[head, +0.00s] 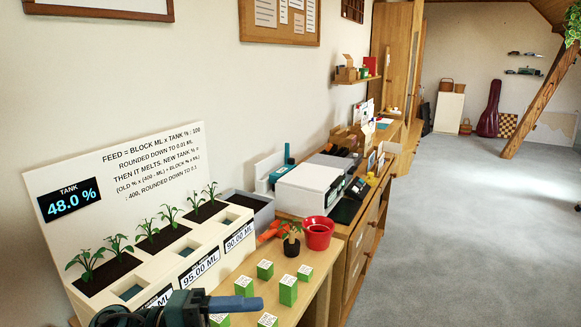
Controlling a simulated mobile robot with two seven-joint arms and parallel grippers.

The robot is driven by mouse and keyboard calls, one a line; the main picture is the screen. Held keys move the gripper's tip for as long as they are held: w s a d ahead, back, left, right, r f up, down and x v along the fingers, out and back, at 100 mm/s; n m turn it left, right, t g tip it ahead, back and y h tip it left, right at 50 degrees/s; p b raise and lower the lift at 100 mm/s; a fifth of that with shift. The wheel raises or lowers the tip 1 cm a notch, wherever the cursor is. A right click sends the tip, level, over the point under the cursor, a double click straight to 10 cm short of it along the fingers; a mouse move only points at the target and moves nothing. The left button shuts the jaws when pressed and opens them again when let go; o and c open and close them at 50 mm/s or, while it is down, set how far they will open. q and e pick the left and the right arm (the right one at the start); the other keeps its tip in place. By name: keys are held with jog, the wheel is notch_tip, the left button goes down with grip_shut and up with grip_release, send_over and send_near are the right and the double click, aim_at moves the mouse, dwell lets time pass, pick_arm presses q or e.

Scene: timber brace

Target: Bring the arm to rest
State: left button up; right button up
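My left arm comes in at the bottom left, low over the front of the planter table. Its gripper (236,303) shows as a dark body with a blue finger pointing right. Only one finger is clear, so its opening cannot be told, and nothing is visibly held. The gripper is close to several green blocks with white tops, such as one block (288,290) to its right; another is partly hidden behind the finger. My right gripper is out of view.
A cream planter (205,236) with seedlings stands behind the arm; its board has a tank display (69,200) reading 48.0 %. A small potted plant (291,240) and a red pot (319,233) stand at the right. A printer (308,188) is beyond. Open floor (470,230) lies right.

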pick_arm(q)
jog(key=w+a+f+n+t+y+p, duration=0.1)
jog(key=a+f+n+t+y, duration=0.3)
jog(key=n+t, duration=0.6)
jog(key=a+f+n+t+y+p, duration=0.1)
jog(key=f+n+t+y, duration=0.45)
jog(key=n, duration=0.75)
jog(key=s+a+f+n+g+y+p, duration=0.1)
jog(key=s+f+n+g+y, duration=0.4)
jog(key=s+f, duration=0.6)
notch_tip(320, 180, down, 3)
jog(key=shift+s+a+f+n+g, duration=0.1)
jog(key=shift+s+a+n+g, duration=0.1)
jog(key=shift+a+n+g, duration=0.6)
